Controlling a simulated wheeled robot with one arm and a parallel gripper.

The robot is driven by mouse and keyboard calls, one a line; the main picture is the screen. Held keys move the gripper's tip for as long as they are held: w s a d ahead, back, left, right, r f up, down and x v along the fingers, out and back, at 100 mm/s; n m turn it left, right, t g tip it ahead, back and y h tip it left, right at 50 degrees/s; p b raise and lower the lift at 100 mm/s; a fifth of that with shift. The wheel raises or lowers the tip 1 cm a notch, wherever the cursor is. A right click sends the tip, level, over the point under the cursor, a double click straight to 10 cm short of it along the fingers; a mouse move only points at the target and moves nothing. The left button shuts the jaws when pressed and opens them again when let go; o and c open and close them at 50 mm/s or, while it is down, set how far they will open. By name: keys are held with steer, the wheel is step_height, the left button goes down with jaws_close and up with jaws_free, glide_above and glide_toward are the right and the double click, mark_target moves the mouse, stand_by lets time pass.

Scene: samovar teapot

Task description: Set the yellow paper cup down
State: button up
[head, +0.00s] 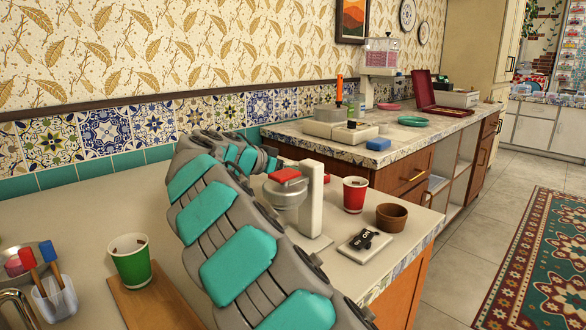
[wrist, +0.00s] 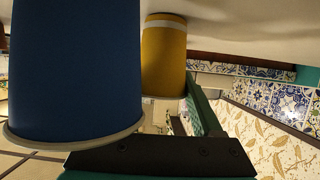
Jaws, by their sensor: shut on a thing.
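The yellow paper cup (wrist: 163,60) shows in the wrist view, which is upside down, with its base close to the pale counter (wrist: 240,35). I cannot tell whether the base touches it. My gripper (wrist: 168,92) is shut on the yellow cup. One green finger shows beside the cup; the other finger is hidden. A blue cup (wrist: 75,65) stands nearer the camera and covers part of the view on the left. In the head view my arm hides both the yellow and blue cups.
The counter's right edge is near the scale.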

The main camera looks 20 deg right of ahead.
steer(key=shift+f, duration=0.15)
steer(key=o, duration=0.8)
steer(key=shift+o, duration=0.2)
steer(key=shift+r, duration=0.25)
steer(key=shift+s+a, duration=0.1)
steer(key=shift+a, duration=0.3)
steer(key=b+v, duration=0.2)
steer(key=v, duration=0.9)
